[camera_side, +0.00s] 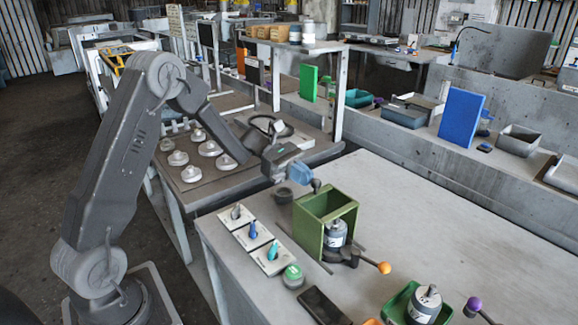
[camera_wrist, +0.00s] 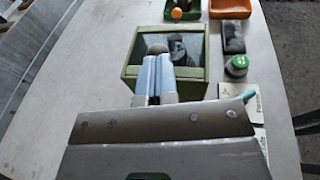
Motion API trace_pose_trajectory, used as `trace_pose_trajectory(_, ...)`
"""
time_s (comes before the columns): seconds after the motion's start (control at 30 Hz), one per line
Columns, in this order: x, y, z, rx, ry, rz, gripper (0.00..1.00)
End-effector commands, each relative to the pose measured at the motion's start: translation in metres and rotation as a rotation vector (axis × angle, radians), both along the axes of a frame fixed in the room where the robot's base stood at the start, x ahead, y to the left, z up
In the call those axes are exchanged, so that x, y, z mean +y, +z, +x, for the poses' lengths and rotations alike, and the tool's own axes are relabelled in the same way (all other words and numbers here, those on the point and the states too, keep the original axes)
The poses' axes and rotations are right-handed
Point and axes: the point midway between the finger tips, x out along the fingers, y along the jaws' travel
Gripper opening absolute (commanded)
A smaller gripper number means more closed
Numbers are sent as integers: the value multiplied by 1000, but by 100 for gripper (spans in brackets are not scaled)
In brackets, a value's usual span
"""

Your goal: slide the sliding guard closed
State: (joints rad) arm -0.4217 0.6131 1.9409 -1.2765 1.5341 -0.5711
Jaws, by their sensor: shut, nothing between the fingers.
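A green, box-like guard (camera_side: 312,224) with an open top stands on the grey table, between dark rods at its sides. A grey motor-like cylinder (camera_side: 336,234) shows at its front end, partly within the green walls. A dark round knob (camera_side: 316,185) stands at the guard's back edge. My gripper (camera_side: 304,176) is shut and empty, with its pale blue fingers right beside the knob. In the wrist view the guard (camera_wrist: 129,76) lies ahead, and the shut fingers (camera_wrist: 158,60) reach over its near edge, with their tips at the brownish knob (camera_wrist: 157,48). I cannot tell whether they touch.
A lever with an orange ball (camera_side: 384,267) stands in front of the guard. Switch plates (camera_side: 253,234) and a green button (camera_side: 293,274) line the left side. A dark ring (camera_side: 284,195) lies behind. The table right of the guard (camera_side: 430,220) is clear.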

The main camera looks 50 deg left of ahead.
Motion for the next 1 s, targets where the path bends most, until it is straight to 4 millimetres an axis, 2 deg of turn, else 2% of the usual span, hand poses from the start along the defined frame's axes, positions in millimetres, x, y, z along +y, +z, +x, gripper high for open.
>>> trace_pose_trajectory(0.03,-14,1,-1,-1,-5,0,0)
trace_pose_trajectory(0.1,-27,0,0,0,-3,0,0)
trace_pose_trajectory(0.2,-39,0,0,-1,-1,0,0)
trace_pose_trajectory(0.6,-44,0,-1,2,-5,-1,0)
trace_pose_trajectory(0.77,-35,2,-2,1,-1,-2,0)
trace_pose_trajectory(0.87,-19,4,-4,-2,7,-1,0)
trace_pose_trajectory(1.0,13,10,-9,-2,18,0,0)
